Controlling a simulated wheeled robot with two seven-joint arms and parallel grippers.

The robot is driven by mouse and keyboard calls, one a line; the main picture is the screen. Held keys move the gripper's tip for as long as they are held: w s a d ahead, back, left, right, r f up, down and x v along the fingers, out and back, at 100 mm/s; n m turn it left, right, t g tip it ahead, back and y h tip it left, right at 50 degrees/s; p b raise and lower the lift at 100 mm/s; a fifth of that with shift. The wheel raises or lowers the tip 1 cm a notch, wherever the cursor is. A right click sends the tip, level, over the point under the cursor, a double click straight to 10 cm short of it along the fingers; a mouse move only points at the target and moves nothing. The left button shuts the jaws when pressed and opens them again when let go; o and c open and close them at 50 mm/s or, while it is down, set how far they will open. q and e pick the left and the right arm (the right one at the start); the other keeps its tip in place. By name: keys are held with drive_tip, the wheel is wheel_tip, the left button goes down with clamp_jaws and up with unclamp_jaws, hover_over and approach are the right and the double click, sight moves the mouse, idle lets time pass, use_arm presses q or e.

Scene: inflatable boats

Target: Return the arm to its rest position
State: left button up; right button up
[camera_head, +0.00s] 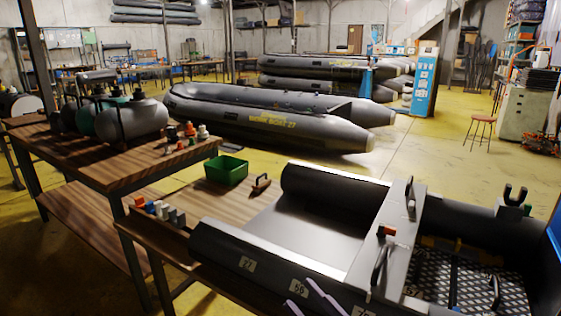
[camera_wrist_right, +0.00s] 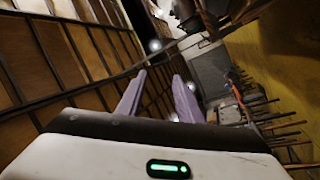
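My right gripper (camera_head: 312,296) shows at the bottom edge of the head view as two pale purple fingers, in front of the side of the near grey boat (camera_head: 255,248). In the right wrist view the fingers (camera_wrist_right: 157,97) stand apart with nothing between them, so it is open and empty. Most of my right arm is hidden below the frame. My left gripper and arm are not in the head view.
A low wooden table (camera_head: 200,205) beside the boat holds a green bin (camera_head: 226,170), a brush-like tool (camera_head: 261,184) and a rack of small bottles (camera_head: 160,211). A higher wooden table (camera_head: 110,165) bears tanks. More boats (camera_head: 270,115) lie behind, with clear yellow floor (camera_head: 420,150) at right.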

drive_tip(key=s+d+f+m+g+h, duration=0.1)
drive_tip(key=s+d+f+m+h, duration=0.1)
drive_tip(key=d+f+m+h, duration=0.3)
drive_tip(key=s+f+m+g+h, duration=0.1)
drive_tip(key=s+f+m, duration=0.15)
drive_tip(key=f, duration=0.45)
drive_tip(key=s+d+f+m+h, duration=0.2)
drive_tip(key=d+f+m+h, duration=0.15)
drive_tip(key=f, duration=0.25)
drive_tip(key=s+d+f+m+g+h, duration=0.1)
drive_tip(key=s+f+m+g, duration=0.3)
drive_tip(key=s+f, duration=0.6)
drive_tip(key=shift+s+d+f+m+g+p, duration=0.4)
drive_tip(key=shift+s+d+g, duration=0.35)
drive_tip(key=shift+s, duration=0.4)
drive_tip(key=shift+h, duration=0.25)
